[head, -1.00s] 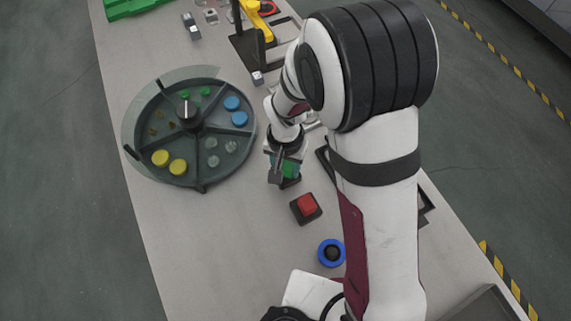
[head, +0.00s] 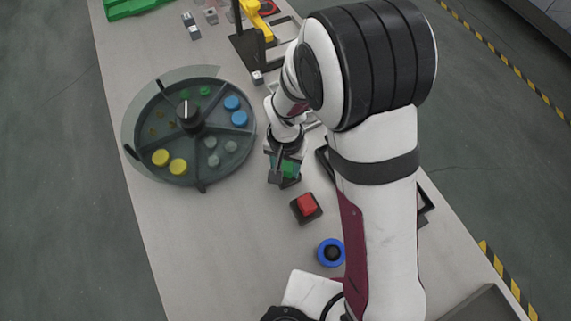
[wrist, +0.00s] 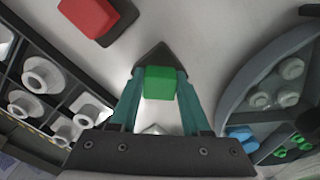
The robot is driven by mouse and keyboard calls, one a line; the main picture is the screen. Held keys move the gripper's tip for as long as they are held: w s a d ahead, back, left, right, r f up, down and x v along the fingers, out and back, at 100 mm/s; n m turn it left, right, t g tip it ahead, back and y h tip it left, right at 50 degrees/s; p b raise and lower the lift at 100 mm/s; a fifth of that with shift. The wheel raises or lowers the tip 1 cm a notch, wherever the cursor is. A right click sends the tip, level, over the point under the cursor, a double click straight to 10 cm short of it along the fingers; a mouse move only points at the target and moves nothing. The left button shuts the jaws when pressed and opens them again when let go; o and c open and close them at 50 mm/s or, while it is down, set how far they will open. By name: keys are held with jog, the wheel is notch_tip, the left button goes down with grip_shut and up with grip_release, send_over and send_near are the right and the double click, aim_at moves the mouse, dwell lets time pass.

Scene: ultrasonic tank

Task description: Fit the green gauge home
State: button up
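The green gauge (wrist: 160,83) is a small block between my fingertips in the wrist view; it also shows in the head view (head: 289,168). My gripper (wrist: 160,78) has its two teal fingers against the block's sides, shut on it. A dark square base (wrist: 154,53) shows just beyond the green block, low at the table. Whether the block is seated in that base or just above it I cannot tell. In the head view my gripper (head: 284,166) points down and partly hides the block.
A red block on a dark base (head: 307,205) stands close by, with a blue ring (head: 331,253) nearer. A round sectioned tray (head: 150,110) with coloured discs lies to the left. A dark rack with pale pegs (wrist: 48,105) is on the wrist view's left.

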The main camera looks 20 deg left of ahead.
jog(key=o, duration=0.4)
notch_tip(320, 180, up, 16)
jog(key=shift+f, duration=0.15)
dwell(0.3)
jog(key=s+d+r+m, duration=0.1)
jog(key=s+d+r, duration=0.1)
jog(key=d, duration=0.3)
jog(key=s+d+r+m, duration=0.2)
jog(key=s+d, duration=0.1)
jog(key=d, duration=0.3)
jog(key=s+d+m, duration=0.1)
jog(key=s+d, duration=0.1)
jog(key=s, duration=0.1)
jog(key=s+d+y, duration=0.1)
jog(key=s+d, duration=0.1)
jog(key=s, duration=0.1)
jog(key=s+d+m, duration=0.1)
jog(key=s, duration=0.2)
jog(key=shift+s+d+f+m+y, duration=0.3)
jog(key=shift+s+d+f+y, duration=0.05)
jog(key=shift+d+f+y, duration=0.05)
